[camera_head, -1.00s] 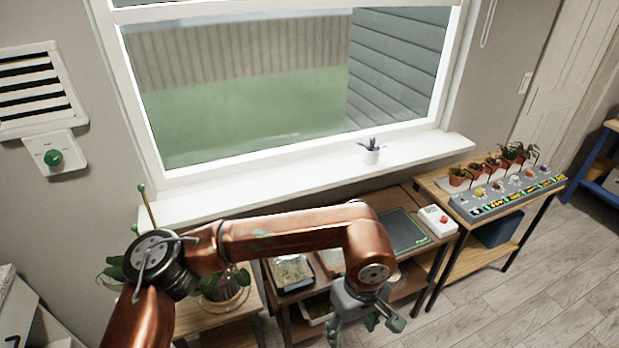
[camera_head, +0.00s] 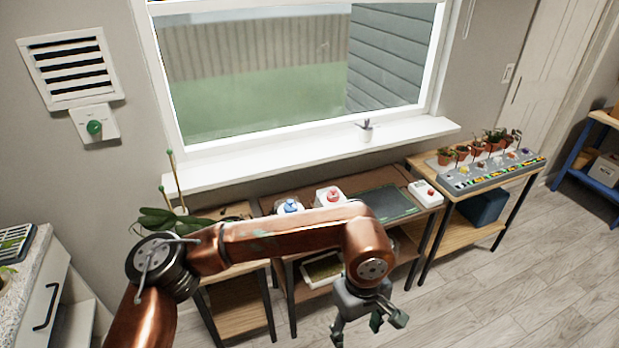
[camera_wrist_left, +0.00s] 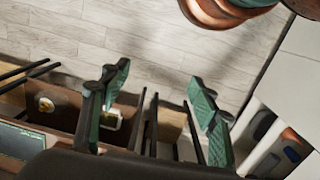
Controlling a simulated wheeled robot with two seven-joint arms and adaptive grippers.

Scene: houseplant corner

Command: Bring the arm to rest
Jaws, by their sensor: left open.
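My left arm (camera_head: 290,236) is copper-coloured and reaches across the camera_head view from the lower left. Its grey-green gripper (camera_head: 368,325) hangs at the end, in front of the bench, pointing down. It is open and nothing is between its fingers. In the left wrist view the two green fingers (camera_wrist_left: 158,80) stand wide apart, with floor and bench legs behind them. My right gripper is in neither view.
Behind the arm is a bench with a dark green mat (camera_head: 388,204), a blue-button box (camera_head: 290,207) and red-button boxes (camera_head: 332,197). Potted plants (camera_head: 465,150) line a stand on the right. A counter (camera_head: 40,262) is at left. Floor (camera_head: 490,285) at lower right is clear.

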